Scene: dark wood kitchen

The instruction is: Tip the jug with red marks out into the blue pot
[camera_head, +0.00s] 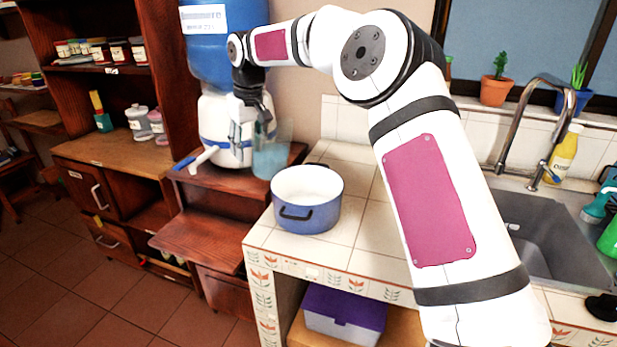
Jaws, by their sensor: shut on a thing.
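The blue pot (308,218) stands upright on the near left corner of the tiled counter. It has a pale inside and a dark handle on its front. The jug (271,160) is clear with bluish contents in its lower part, and looks about upright. No red marks can be made out on it at this size. My gripper (250,120) is shut on the jug, at its upper left side. The jug is behind and to the left of the pot, apart from it. I cannot tell whether the jug touches the wooden surface behind it.
A blue and white water dispenser (213,120) stands on the wooden cabinet (215,240) close to my gripper. A sink (545,240) with a curved tap (530,110) is at the right. The counter (352,205) right of the pot is partly clear.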

